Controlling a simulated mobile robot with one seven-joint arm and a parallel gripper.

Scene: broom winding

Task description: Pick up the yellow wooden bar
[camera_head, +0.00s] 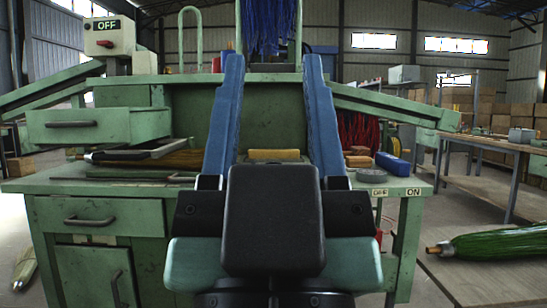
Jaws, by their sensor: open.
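The yellow wooden bar (274,155) lies crosswise on the green workbench (150,188), at the foot of the bench's upright back panel. In the picture it shows between the two blue fingers of my gripper (272,64). The fingers are wide apart with nothing held between them. They extend forward and up across the view, one on each side of the bar. The black gripper body covers the bench surface in front of the bar. I cannot tell how far the fingers are from it in height.
An open green drawer (80,126) juts out at left above dark tools (140,152). At right on the bench are a grey disc (372,175), a blue block (393,163) and red bristles (358,133). Blue bristles (270,25) hang above. A green broom (490,242) lies at far right.

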